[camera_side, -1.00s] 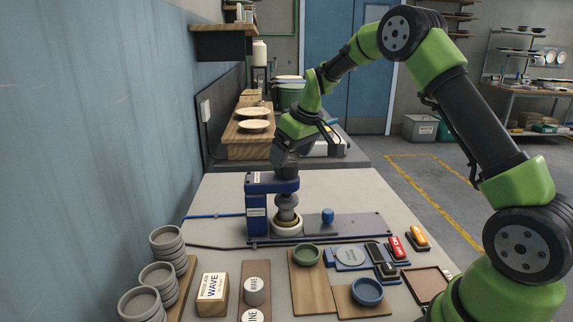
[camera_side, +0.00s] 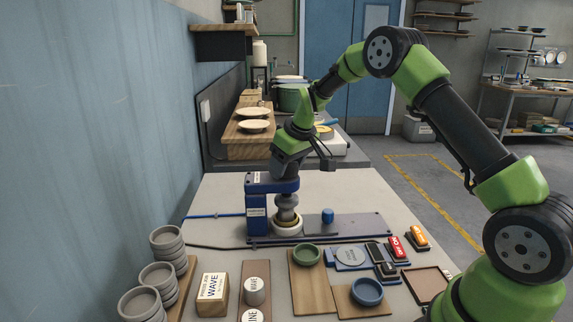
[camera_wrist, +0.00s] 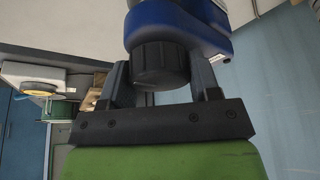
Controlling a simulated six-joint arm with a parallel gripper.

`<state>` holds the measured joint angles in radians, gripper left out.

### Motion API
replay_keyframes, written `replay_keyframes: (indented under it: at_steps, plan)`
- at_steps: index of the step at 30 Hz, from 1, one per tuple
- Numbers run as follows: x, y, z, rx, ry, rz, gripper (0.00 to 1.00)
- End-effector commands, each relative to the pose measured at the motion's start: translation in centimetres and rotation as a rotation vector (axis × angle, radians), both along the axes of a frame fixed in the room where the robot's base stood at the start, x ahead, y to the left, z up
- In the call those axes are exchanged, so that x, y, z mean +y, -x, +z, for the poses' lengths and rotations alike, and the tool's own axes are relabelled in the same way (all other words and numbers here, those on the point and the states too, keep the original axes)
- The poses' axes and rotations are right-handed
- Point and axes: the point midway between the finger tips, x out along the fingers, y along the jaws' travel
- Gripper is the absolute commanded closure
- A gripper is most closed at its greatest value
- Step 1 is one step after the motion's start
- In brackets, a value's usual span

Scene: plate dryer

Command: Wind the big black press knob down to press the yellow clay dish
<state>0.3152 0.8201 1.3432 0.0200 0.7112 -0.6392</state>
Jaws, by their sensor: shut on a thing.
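The black press knob (camera_wrist: 160,64) sits on top of the blue press (camera_side: 257,212), and in the wrist view it is between my two fingers. My gripper (camera_wrist: 163,85) is shut on the knob from above; in the side view my gripper (camera_side: 286,167) is at the top of the press, hiding most of the knob. Below the press arm is the grey press head (camera_side: 287,204). It is down at a pale round mould (camera_side: 287,228) with a thin yellowish rim showing. The yellow clay dish is mostly hidden there.
A small blue knob (camera_side: 327,215) stands on the press's dark base plate (camera_side: 355,227). In front are a green dish (camera_side: 306,255), a blue dish (camera_side: 367,291), a wooden WAVE block (camera_side: 212,288) and stacked grey dishes (camera_side: 166,243). Red and orange switches (camera_side: 398,247) sit at right.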

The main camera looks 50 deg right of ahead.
Motion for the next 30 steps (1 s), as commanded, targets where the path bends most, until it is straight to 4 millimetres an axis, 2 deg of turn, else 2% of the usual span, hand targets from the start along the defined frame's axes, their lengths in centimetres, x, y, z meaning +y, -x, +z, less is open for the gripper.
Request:
replay_keyframes:
  at_steps: [11, 30]
  plan:
    - [0.03, -0.02, 0.05, -0.001, 0.001, -0.147, 0.67]
    - [0.04, -0.06, 0.06, -0.002, 0.002, -0.736, 0.67]
